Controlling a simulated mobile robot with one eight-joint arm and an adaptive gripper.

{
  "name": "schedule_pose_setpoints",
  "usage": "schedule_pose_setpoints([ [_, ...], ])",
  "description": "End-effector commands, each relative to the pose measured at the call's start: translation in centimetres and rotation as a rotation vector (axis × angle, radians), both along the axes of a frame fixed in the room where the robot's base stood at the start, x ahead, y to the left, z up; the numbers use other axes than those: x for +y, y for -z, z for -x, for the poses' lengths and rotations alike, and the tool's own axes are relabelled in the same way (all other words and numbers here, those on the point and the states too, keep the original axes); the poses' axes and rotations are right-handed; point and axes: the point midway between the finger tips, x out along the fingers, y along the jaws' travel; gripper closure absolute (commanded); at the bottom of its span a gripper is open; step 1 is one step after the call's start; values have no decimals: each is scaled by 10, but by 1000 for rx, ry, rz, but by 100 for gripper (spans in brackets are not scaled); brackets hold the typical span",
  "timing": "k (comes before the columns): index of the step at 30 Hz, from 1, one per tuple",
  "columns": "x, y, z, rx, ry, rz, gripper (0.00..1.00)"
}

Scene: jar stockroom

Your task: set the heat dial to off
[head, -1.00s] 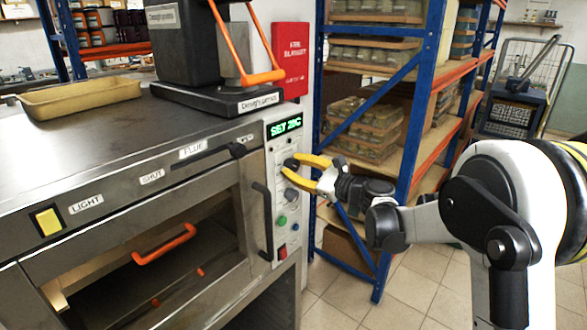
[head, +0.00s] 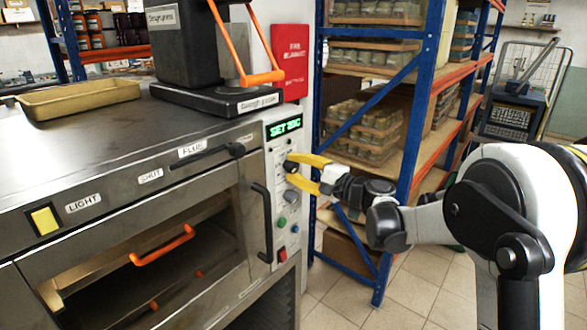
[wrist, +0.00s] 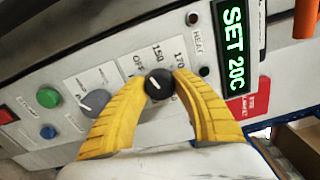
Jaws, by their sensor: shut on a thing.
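The heat dial (wrist: 158,84) is a small black knob with a white pointer line, on the oven's control panel. In the wrist view its pointer aims up-left, toward the OFF and 150 side of the printed scale. The marks OFF, 150 and 170 show around it. My gripper (wrist: 160,82) has its two yellow fingers shut on the dial, one on each side. In the head view my gripper (head: 289,167) reaches the panel from the right. The green display (wrist: 235,45) reads SET 20C.
A grey dial (wrist: 95,102), a green button (wrist: 47,97) and a blue button (wrist: 48,131) sit on the same panel. A black oven handle (head: 263,222) stands out left of the panel. A blue-and-orange shelf (head: 425,110) with jars stands behind my arm.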

Motion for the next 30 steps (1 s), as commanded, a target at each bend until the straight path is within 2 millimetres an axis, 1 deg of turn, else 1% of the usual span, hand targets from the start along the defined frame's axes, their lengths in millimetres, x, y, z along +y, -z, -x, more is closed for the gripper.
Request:
schedule_pose_setpoints([
  [6, 0, 0, 0, -128, 1, 100, 99],
  [12, 0, -1, 0, -208, 1, 162, 99],
  [19, 0, -1, -1, -256, 2, 199, 99],
  [30, 0, -1, -1, -266, 2, 207, 99],
])
